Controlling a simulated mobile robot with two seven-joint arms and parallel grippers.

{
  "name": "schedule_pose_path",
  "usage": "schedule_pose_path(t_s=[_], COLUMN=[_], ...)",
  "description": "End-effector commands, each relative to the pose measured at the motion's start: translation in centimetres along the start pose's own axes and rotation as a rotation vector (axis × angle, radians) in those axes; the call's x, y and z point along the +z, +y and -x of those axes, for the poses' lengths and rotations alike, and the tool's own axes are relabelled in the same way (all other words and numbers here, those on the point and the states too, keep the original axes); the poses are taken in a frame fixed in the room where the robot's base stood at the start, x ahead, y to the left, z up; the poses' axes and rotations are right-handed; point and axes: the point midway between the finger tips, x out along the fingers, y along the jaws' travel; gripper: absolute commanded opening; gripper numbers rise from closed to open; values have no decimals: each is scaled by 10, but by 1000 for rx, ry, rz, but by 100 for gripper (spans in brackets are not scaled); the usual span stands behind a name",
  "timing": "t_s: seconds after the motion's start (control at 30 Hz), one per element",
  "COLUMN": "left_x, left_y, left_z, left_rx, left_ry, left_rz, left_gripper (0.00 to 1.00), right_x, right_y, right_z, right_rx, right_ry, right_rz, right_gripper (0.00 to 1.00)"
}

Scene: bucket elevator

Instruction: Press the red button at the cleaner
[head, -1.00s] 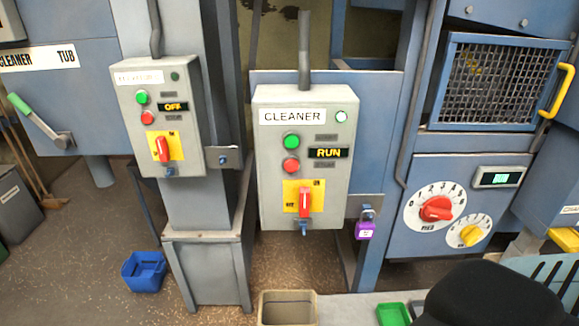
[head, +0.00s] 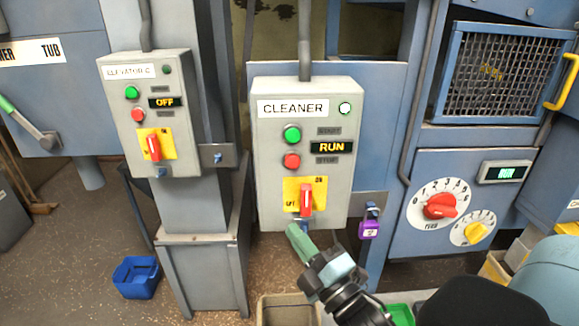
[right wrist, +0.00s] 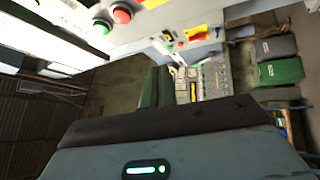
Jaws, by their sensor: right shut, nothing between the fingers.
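The grey cleaner box (head: 262,170) hangs in the middle of the head view, with a "CLEANER" label and a display reading "RUN". Its red button (head: 292,161) sits below the green button (head: 292,134). A red switch handle (head: 306,201) on a yellow plate is lower on the box. My right gripper (head: 298,238) is shut and empty, with its greenish fingers just below the box's lower edge, under the switch and well below the red button. In the right wrist view, a red button (right wrist: 122,15) and a green button (right wrist: 101,26) show at the top. My left gripper is not in view.
A similar elevator box (head: 118,90) reading "OFF" is mounted to the left. A purple padlock (head: 369,229) hangs right of the cleaner box. A dial panel (head: 405,236) is further right. A blue bin (head: 136,278) stands on the floor, and a beige bin (head: 262,310) is below.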

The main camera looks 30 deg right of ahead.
Motion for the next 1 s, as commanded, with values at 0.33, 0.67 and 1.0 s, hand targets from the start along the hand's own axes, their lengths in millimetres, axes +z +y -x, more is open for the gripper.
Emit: schedule_pose_path(t_s=[0.33, 0.67, 1.0], left_x=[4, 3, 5], left_y=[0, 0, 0], left_z=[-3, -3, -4], left_rx=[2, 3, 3], left_ry=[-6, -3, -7], left_rz=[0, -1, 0], left_gripper=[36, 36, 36], right_x=[-7, -7, 8], right_y=[72, 73, 68], right_z=[-24, -24, -46], right_rx=[231, 232, 233], right_ry=[19, 19, 20], right_rz=[297, 299, 300], right_gripper=[0, 0, 0])
